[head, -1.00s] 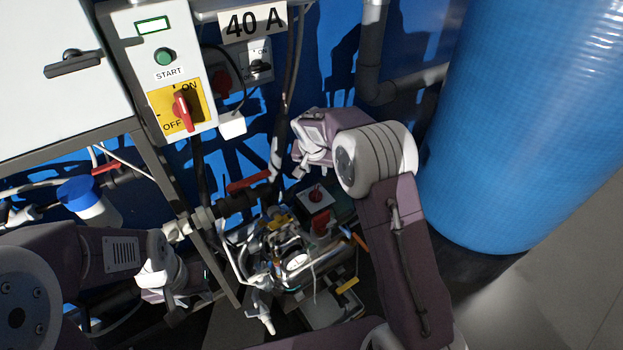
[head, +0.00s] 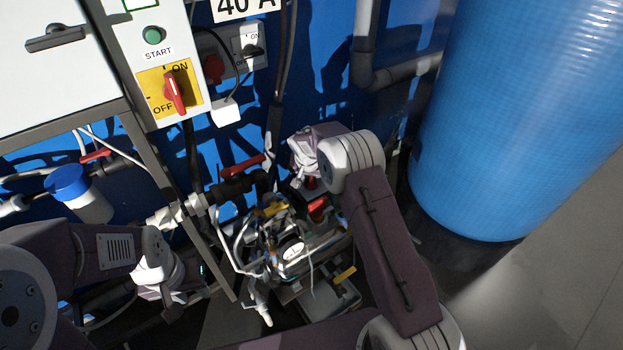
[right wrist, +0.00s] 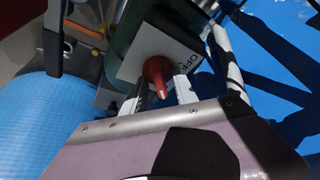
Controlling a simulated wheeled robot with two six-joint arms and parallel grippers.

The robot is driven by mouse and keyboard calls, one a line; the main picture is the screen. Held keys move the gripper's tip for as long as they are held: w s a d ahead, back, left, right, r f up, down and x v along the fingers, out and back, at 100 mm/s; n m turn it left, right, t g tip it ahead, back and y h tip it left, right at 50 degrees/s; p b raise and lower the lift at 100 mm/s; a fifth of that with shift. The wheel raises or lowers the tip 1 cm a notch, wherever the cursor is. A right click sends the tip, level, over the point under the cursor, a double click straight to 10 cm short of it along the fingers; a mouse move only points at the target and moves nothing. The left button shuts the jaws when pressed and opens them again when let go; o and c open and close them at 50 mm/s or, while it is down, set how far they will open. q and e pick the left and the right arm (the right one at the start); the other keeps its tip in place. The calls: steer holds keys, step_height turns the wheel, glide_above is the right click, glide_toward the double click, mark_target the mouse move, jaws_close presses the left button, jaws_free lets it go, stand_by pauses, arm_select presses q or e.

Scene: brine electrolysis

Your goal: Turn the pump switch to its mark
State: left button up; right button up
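The pump switch is a red knob on a pale square plate lettered OFF. In the right wrist view the knob (right wrist: 154,70) stands between the two pale fingers of my right gripper (right wrist: 165,92), which look apart with the knob's pointed end between them. I cannot tell whether either finger touches it. The mark is not clear to see. My left gripper (head: 188,277) is low at the left, its fingers unclear.
The pump set (head: 290,250) stands below, with pipes and a red-handled valve (head: 242,166) close left. A cabinet with a yellow ON/OFF switch (head: 172,91) hangs at upper left. A big blue tank (head: 520,120) stands at right. Open floor (head: 560,290) lies at lower right.

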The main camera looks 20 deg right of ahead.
jaws_close()
steer(key=shift+r, duration=0.1)
